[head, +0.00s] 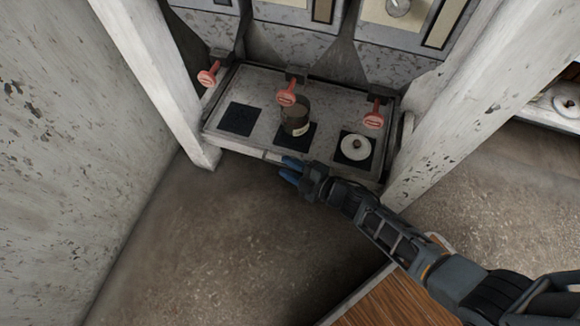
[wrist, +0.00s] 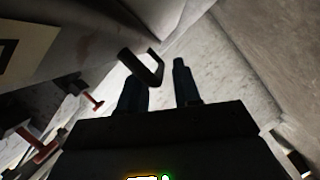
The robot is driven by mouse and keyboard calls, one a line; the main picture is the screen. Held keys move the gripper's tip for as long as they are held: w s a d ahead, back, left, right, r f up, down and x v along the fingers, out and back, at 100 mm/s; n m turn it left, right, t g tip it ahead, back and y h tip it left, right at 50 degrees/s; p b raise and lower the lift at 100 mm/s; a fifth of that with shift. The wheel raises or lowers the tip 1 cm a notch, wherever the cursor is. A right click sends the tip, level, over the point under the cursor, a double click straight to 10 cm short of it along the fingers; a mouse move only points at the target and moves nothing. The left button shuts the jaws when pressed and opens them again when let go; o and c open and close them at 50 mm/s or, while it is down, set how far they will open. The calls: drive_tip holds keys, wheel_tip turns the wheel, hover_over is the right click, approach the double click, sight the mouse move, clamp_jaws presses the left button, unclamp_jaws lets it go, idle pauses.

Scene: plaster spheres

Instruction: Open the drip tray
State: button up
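The drip tray (head: 265,117) is a worn grey slab with dark square pads, set low between two pale posts. In the wrist view my two dark fingers (wrist: 161,82) stand apart. A dark bent handle (wrist: 150,70) shows at the left fingertip and partly across the gap. I cannot tell whether the fingers touch it.
Red taps (head: 209,75), (head: 287,95) and (head: 374,118) hang over the tray. A pale post (head: 155,80) stands left and another (head: 455,95) right. The floor (head: 220,235) before the tray is clear. A wooden surface (head: 395,300) lies at the bottom.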

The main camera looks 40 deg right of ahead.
clamp_jaws()
drive_tip(key=shift+s+a, duration=0.1)
idle(0.4)
